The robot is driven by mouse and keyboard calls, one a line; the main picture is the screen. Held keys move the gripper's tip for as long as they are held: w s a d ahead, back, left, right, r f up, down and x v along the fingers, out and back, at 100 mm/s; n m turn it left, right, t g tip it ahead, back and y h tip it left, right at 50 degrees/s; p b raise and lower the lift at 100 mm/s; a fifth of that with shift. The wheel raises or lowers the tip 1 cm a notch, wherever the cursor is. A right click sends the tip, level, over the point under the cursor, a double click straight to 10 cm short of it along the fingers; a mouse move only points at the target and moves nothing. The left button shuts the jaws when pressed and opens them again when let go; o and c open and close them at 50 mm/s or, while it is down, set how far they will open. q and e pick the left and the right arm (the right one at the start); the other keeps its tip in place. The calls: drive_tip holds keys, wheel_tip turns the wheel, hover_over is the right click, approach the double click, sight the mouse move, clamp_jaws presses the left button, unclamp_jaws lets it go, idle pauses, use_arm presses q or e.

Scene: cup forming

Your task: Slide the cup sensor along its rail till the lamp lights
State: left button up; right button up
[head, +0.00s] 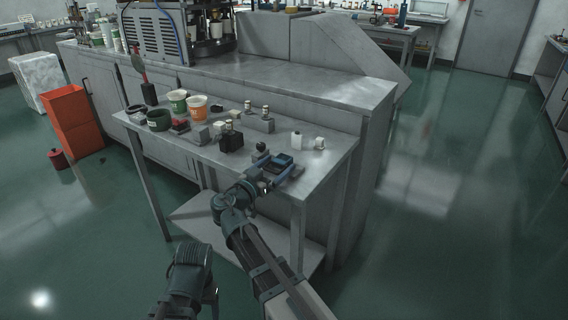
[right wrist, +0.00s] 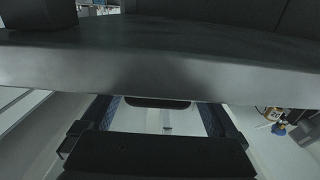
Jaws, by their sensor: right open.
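My right gripper (head: 279,166) is open, with blue finger pads, at the front right edge of the small metal table (head: 335,158). In the right wrist view its two blue-lined fingers (right wrist: 162,115) stand apart, with no held thing visible between them. I cannot pick out the cup sensor, its rail or the lamp for certain. A grey forming machine (head: 160,36) with a vented side stands on the long counter behind; its far side is hidden.
The small table carries a green-marked cup (head: 178,101), an orange cup (head: 197,108), dark bowls (head: 159,120), a black block (head: 230,139), a small post device (head: 268,120) and a white roll (head: 297,140). An orange bin (head: 76,121) stands left. The floor at right is clear.

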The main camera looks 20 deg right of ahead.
clamp_jaws()
drive_tip(key=shift+w+a, duration=0.25)
drive_tip(key=shift+w, duration=0.05)
unclamp_jaws()
idle(0.3)
drive_tip(key=shift+s, duration=0.1)
